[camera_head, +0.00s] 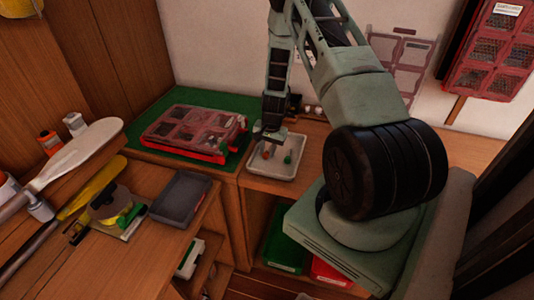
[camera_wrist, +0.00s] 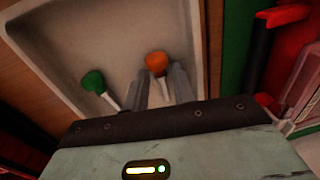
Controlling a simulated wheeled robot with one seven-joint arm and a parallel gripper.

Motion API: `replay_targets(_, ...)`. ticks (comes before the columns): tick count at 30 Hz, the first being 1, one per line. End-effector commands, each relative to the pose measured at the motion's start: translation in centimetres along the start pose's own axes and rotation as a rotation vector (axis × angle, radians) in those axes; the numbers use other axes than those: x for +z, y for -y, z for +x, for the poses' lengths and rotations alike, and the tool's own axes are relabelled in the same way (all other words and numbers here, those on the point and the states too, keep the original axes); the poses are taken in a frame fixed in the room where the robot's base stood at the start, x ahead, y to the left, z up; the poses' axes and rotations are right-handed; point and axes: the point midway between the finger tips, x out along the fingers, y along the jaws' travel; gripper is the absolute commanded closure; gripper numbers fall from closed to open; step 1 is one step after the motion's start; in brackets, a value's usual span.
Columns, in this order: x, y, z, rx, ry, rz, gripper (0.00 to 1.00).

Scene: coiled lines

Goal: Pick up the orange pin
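The orange pin (camera_wrist: 157,62) lies in a pale tray (camera_wrist: 125,17), its round orange head away from my gripper and its pale shaft running back between my fingers in the wrist view. My gripper (camera_wrist: 161,85) is open, its two grey fingers one on each side of that shaft with a gap between them. I cannot tell whether either finger touches it. In the head view my gripper (camera_head: 268,136) is low over the tray (camera_head: 288,173), and the orange pin (camera_head: 266,152) shows just below it. A green pin (camera_wrist: 93,80) lies to the left in the wrist view.
A red compartment case (camera_head: 195,132) lies on a green mat (camera_head: 150,100) left of the tray. A grey empty bin (camera_head: 180,197) and several tools stand on the nearer bench at left. Small items stand behind the tray by the wall. The tray's raised rim surrounds the pins.

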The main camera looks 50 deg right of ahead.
Motion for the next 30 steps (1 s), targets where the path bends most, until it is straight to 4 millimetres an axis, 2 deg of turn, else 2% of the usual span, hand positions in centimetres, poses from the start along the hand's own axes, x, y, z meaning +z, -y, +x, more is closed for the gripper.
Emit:
replay_targets(1, 0.0, 0.0, 0.0, 0.000, 0.000, 0.000, 0.87)
replay_targets(3, 0.0, 0.0, 0.0, 0.000, 0.000, 0.000, 1.00)
replay_targets(17, -0.1, 0.1, -0.7, -0.001, -0.001, -0.001, 1.00)
replay_targets(23, -0.1, 0.4, -2.8, -0.002, -0.004, -0.001, 1.00)
replay_targets(30, -0.1, 0.8, -7.0, -0.002, -0.004, -0.002, 1.00)
